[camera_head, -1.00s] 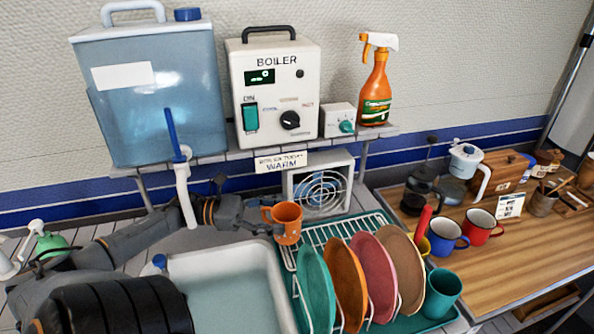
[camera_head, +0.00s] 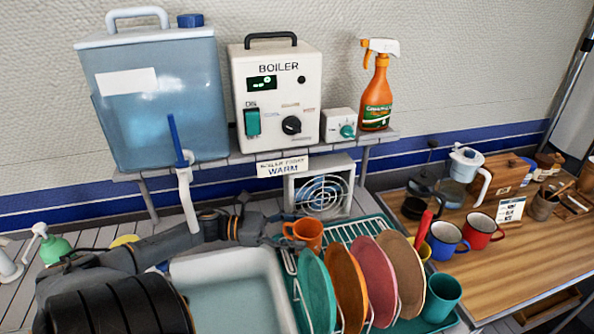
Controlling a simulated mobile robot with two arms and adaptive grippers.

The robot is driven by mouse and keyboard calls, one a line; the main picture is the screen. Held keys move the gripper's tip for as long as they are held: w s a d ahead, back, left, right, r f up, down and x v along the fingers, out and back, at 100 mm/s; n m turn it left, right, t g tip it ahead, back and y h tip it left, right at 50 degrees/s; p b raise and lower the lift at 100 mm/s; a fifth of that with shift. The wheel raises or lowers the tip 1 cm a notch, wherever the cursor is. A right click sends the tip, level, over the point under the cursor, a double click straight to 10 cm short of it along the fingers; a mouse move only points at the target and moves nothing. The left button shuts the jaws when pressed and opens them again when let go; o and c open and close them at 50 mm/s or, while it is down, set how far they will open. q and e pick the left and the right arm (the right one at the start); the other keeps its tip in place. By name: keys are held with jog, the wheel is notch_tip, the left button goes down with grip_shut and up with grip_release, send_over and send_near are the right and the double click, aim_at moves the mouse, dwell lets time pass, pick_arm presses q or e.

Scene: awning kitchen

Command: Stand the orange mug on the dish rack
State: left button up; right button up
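The orange mug (camera_head: 308,236) is at the back left part of the dish rack (camera_head: 350,230), its handle toward the left. My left gripper (camera_head: 284,240) reaches in from the left and is shut on the mug at its handle side; the exact finger contact is small and partly hidden. The mug looks roughly upright. Its base is partly hidden behind the green plate, so I cannot tell whether it touches the rack. My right gripper is not in view.
Green (camera_head: 316,292), orange (camera_head: 346,288), pink (camera_head: 374,280) and brown (camera_head: 402,272) plates stand in the rack. A teal cup (camera_head: 441,297) is at its right. The sink (camera_head: 235,285) is left of the rack; the boiler (camera_head: 278,98) is on the shelf behind.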

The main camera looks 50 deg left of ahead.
pick_arm(q)
jog(key=shift+o, duration=0.8)
jog(key=shift+r, duration=0.1)
jog(key=shift+s+a, duration=0.2)
jog(key=shift+a, duration=0.05)
jog(key=b+v, duration=0.2)
jog(key=v, duration=0.9)
jog(key=shift+s+a, duration=0.15)
